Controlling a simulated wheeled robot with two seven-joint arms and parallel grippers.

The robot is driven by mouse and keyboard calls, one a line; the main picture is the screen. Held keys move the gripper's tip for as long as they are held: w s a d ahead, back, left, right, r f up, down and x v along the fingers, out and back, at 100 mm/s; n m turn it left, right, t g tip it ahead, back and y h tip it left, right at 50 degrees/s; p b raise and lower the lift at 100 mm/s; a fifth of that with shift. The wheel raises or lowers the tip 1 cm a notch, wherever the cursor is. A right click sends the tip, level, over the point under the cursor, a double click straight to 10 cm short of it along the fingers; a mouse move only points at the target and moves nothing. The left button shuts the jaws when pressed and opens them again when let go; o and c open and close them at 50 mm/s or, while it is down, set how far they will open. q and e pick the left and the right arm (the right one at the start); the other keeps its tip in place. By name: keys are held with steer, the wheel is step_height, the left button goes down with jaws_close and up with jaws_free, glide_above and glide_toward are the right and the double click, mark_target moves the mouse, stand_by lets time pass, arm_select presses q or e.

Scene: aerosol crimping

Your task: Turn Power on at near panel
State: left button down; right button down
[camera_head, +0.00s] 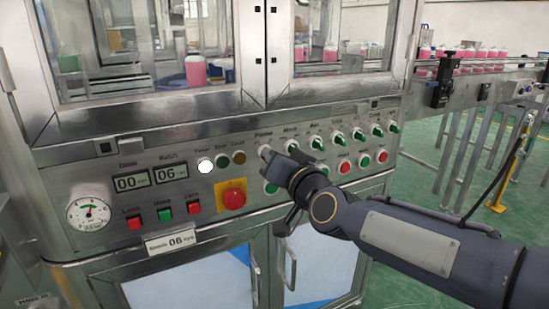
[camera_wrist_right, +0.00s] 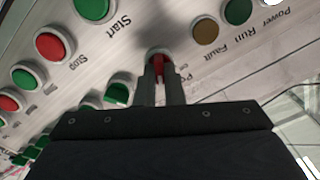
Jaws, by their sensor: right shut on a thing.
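The near panel (camera_head: 150,215) is a steel control face under the machine's windows. Its Power selector knob (camera_wrist_right: 158,65) is red with a pale collar and sits between my right gripper's fingertips in the right wrist view. My right gripper (camera_head: 270,159) reaches in from the right and is shut on this knob; its fingers partly hide the knob in the head view. The Power lamp (camera_head: 206,166) shows bright white, beside a dark green Run lamp (camera_head: 222,160) and an amber-brown Fault lamp (camera_head: 239,157). My left gripper is not in view.
A row of green selector knobs (camera_head: 317,143) runs right of the Power knob, with green and red push buttons (camera_head: 344,166) below. A red emergency stop (camera_head: 234,196) on a yellow plate is close to the left. Door handles (camera_head: 293,268) stick out below.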

steer(key=c, duration=1.5)
jaws_free()
steer(key=shift+c, duration=0.2)
steer(key=p+v, duration=0.1)
steer(key=v, duration=0.6)
steer(key=shift+s+d, duration=0.2)
steer(key=shift+s, duration=0.15)
